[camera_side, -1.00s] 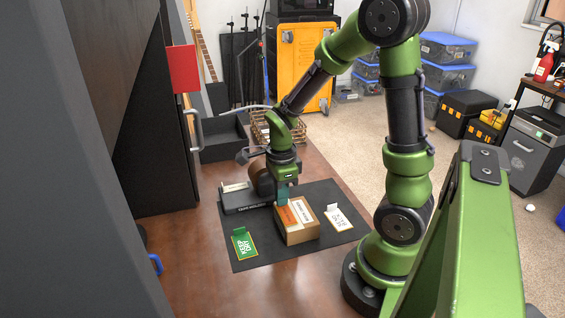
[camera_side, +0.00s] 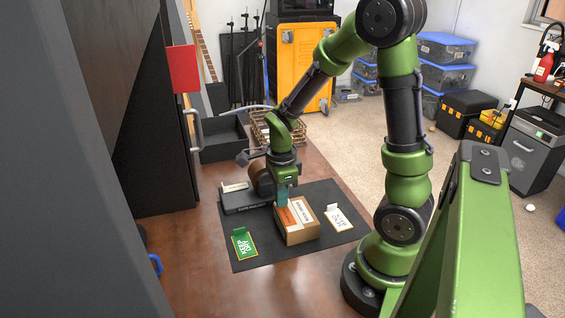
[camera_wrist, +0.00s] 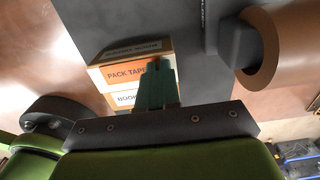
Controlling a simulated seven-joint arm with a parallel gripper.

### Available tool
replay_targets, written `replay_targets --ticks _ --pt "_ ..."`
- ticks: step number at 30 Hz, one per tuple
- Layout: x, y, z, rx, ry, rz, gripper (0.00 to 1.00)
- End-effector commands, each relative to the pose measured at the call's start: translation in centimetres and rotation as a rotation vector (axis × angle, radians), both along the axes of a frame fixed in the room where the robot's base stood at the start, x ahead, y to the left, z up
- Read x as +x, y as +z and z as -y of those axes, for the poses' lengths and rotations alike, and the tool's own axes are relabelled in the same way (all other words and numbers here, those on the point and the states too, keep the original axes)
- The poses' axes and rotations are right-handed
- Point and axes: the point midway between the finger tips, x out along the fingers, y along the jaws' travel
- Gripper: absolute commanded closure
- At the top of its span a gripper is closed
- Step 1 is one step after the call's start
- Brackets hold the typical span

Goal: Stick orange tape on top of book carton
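The book carton (camera_side: 302,232) is a small brown box on a dark mat (camera_side: 266,256). The orange tape (camera_side: 288,219), a flat orange-and-white label reading "PACK TAPE", lies over the carton's top; it also shows in the wrist view (camera_wrist: 124,73). A white label (camera_side: 303,210) beginning "BOOK" is beside it on the carton. My gripper (camera_side: 282,200) points down over the carton's top at one end of the tape. In the wrist view its teal fingers (camera_wrist: 156,82) are close together and appear shut on that end. The fingers hide the grasped part.
A green card (camera_side: 243,244) lies left of the carton and a white card (camera_side: 338,218) lies right of it, both on the mat. A black flat object (camera_side: 243,201) and a brown round thing (camera_side: 262,180) are behind left. The mat's front is clear.

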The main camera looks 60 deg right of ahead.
Motion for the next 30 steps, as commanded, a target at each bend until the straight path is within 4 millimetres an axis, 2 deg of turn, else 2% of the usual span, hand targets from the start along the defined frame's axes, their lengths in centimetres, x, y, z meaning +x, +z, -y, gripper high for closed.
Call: replay_targets --ticks 2,8,9,20,23,30 --pt "-0.1 -0.1 0.0 0.001 0.000 -0.004 1.00" --pt "-0.1 -0.1 0.0 0.000 0.000 -0.003 0.70" --pt "-0.1 -0.1 0.0 0.000 0.000 -0.003 0.68" --pt "0.0 0.6 0.0 0.000 0.001 0.001 0.68" --pt "0.1 2.0 0.0 -0.001 0.000 0.005 0.68" --pt "0.1 7.7 0.0 -0.001 0.001 0.007 0.68"
